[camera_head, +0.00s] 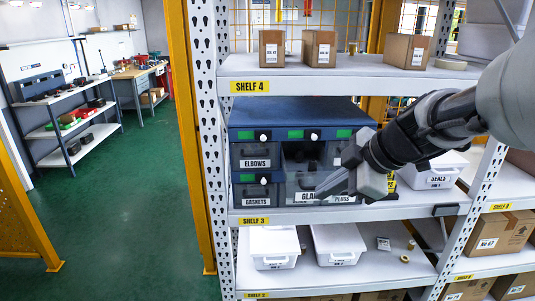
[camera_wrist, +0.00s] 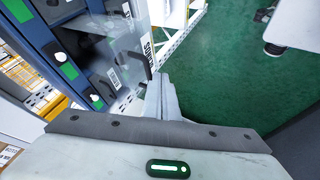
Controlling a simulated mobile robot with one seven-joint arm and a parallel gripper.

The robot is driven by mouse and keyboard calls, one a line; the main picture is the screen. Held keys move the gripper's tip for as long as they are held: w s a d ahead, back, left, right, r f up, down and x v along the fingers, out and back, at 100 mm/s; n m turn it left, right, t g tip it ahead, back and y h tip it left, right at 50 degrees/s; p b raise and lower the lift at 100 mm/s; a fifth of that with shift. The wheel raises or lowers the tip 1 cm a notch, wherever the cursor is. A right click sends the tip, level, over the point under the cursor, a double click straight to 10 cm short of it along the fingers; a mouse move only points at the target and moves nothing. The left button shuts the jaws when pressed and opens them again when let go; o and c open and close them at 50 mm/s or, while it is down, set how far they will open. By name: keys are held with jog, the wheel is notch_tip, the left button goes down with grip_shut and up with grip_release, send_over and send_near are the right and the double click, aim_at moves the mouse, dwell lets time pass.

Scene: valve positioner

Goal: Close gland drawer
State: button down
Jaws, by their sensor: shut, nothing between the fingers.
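The gland drawer (camera_head: 306,197), grey and see-through with a partly covered "GLA..." label, stands pulled out from the blue drawer cabinet (camera_head: 290,109) on shelf 3. In the wrist view the drawer (camera_wrist: 112,50) shows its clear side and a dark handle (camera_wrist: 141,64). My gripper (camera_head: 326,192) is in front of the cabinet, its fingers over the right part of the drawer front in the head view. In the wrist view my gripper (camera_wrist: 162,84) is shut and empty, its tips close beside the handle. I cannot tell whether they touch it. My gripper hides part of the label.
The elbows drawer (camera_head: 255,156) and gaskets drawer (camera_head: 255,194) sit flush at the left. A white seals bin (camera_head: 433,174) stands to the right on shelf 3. White lidded bins (camera_head: 338,243) stand below, cartons (camera_head: 319,48) above. An orange post (camera_head: 187,120) borders the rack; green floor lies open leftward.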

jog(key=w+b, duration=0.3)
jog(key=w, duration=1.3)
jog(key=shift+w, duration=0.3)
jog(key=shift+w+r, duration=0.1)
jog(key=shift+w, duration=0.45)
